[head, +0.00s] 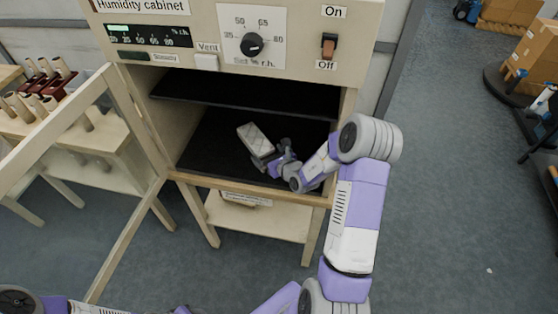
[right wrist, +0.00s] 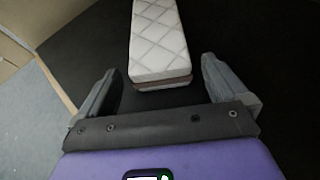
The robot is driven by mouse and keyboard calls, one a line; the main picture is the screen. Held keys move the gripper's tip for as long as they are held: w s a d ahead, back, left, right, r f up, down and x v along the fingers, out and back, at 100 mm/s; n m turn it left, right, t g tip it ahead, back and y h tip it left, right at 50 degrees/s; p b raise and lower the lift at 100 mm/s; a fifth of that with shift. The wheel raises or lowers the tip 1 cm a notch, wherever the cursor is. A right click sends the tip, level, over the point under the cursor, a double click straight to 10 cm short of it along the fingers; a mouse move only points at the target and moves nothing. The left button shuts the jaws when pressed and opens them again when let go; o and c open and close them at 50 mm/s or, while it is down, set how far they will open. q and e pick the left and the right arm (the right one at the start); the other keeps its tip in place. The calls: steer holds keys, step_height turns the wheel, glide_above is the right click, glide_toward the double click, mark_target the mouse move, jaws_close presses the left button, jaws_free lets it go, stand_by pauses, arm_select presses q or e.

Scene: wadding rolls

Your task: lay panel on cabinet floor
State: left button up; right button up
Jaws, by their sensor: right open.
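The panel (head: 253,137) is a pale quilted block inside the humidity cabinet. In the right wrist view the panel (right wrist: 157,40) has a diamond pattern on top and a brown lower layer at its near end. It appears to lie flat on the black cabinet floor (head: 208,148), although its underside is hidden. My right gripper (head: 265,160) reaches in through the cabinet opening. In the right wrist view its open fingers (right wrist: 160,78) stand apart, just in front of the panel's near end, with no visible contact. My left gripper is out of view.
A black shelf (head: 245,93) spans the cabinet above the floor. The pale door frame (head: 75,175) stands open at the left. A wooden front edge (head: 250,189) borders the opening. A rack of rollers (head: 45,80) stands on a side table at the left.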

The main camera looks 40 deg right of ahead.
steer(key=p+v, duration=0.1)
steer(key=v, duration=0.9)
steer(key=s+a+f+n+g+y, duration=0.1)
steer(key=a+f+n+g+y, duration=0.15)
steer(key=a, duration=0.35)
steer(key=s+a+f+n+g+y, duration=0.1)
steer(key=a+f+n+y, duration=0.25)
steer(key=a, duration=0.35)
steer(key=s+a+f+n+g, duration=0.55)
steer(key=s+n, duration=0.25)
steer(key=n, duration=0.2)
steer(key=s+a+f+n+g, duration=0.5)
steer(key=s+f+n+g, duration=0.1)
steer(key=s+n, duration=0.25)
steer(key=w+a+f+n+t, duration=0.2)
steer(key=a+f+n, duration=0.1)
steer(key=n, duration=0.6)
steer(key=shift+w+a+n+h, duration=0.3)
steer(key=shift+a+n+h, duration=0.1)
steer(key=shift+a, duration=0.3)
steer(key=shift+f, duration=0.1)
